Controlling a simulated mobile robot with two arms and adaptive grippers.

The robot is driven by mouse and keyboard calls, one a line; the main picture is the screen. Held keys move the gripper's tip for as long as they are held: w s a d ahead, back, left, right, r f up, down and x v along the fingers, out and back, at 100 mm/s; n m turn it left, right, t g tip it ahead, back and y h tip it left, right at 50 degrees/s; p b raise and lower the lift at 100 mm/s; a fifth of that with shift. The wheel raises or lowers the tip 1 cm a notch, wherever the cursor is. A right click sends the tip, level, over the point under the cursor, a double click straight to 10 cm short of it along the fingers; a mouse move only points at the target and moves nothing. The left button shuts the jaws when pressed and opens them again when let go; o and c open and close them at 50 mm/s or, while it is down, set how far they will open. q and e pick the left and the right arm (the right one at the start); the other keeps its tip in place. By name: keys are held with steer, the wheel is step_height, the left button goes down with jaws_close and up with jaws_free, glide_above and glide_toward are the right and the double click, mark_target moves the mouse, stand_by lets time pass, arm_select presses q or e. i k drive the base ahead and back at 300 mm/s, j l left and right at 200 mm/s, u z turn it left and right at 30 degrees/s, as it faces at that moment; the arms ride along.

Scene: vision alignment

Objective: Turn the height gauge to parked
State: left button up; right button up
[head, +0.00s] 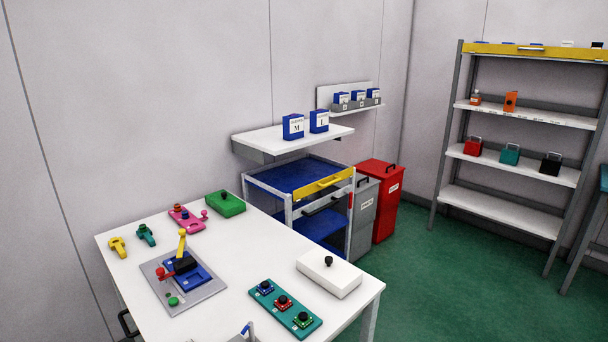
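A grey plate (204,297) lies on the left part of the white table and carries a blue fixture (196,284) with a black block (184,263). A yellow upright arm (182,243) stands at the back of this fixture; it looks like the height gauge, but no label is legible. A red-knobbed lever (161,273) points left from the fixture, and a green button (173,301) sits at the plate's front. I cannot read a parked mark. Neither of my grippers can be made out.
The white table (240,260) also holds a teal tray (262,297) with knobbed pieces, a white lidded box (330,273), a green box (225,204), a pink plate (184,225) and small yellow and teal parts. A grey-and-blue item (245,333) is cut off at the bottom edge.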

mark_target(181, 232)
steer(key=i+j, duration=0.1)
steer(key=j, duration=0.25)
steer(key=i+j+z, duration=0.15)
steer(key=j, duration=0.6)
steer(key=i+j+z, duration=0.1)
steer(key=j, duration=0.3)
steer(key=i, duration=0.05)
